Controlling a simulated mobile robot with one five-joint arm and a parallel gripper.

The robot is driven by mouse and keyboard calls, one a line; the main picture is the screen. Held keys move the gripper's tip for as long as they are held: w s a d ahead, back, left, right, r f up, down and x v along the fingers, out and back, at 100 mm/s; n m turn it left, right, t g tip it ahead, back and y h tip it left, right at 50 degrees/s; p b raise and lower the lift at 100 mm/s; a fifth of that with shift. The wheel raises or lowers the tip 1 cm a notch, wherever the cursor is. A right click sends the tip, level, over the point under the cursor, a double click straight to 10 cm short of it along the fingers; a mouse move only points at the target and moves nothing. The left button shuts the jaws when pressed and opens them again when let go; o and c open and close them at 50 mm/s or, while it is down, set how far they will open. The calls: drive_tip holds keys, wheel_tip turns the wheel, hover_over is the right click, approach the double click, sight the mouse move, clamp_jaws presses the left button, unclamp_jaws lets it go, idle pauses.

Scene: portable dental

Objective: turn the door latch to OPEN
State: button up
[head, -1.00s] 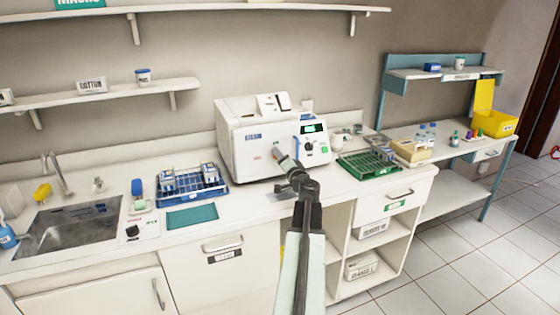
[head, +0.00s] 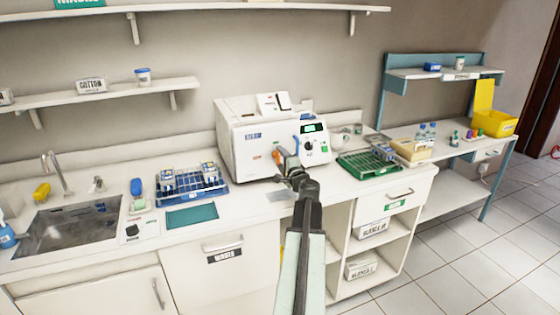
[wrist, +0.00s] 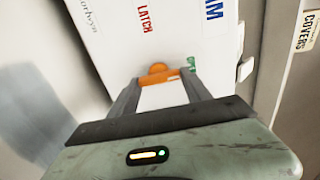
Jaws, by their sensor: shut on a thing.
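The white sterilizer (head: 243,150) stands on the counter with its front towards me. The door latch (wrist: 158,70) is a small orange piece on its white front. In the wrist view my gripper (wrist: 162,84) has its two fingers on either side of the orange latch and is shut on it. The fingers partly hide the latch. A red LATCH label (wrist: 145,20) lies above it, and a green label (wrist: 191,62), partly covered, lies just right of the fingertips. In the head view the latch (head: 276,156) shows as an orange spot beside my gripper (head: 281,153).
A blue rack (head: 205,190) with containers stands left of the sterilizer, with a teal mat (head: 192,217) in front. A green rack (head: 366,165) stands to the right. A sink (head: 70,230) is at the far left. The counter strip before the sterilizer is mostly clear.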

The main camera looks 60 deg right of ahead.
drive_tip(key=shift+w, duration=0.1)
drive_tip(key=o, duration=1.4)
drive_tip(key=shift+c, duration=0.2)
drive_tip(key=v, duration=0.8)
drive_tip(key=shift+w, duration=0.1)
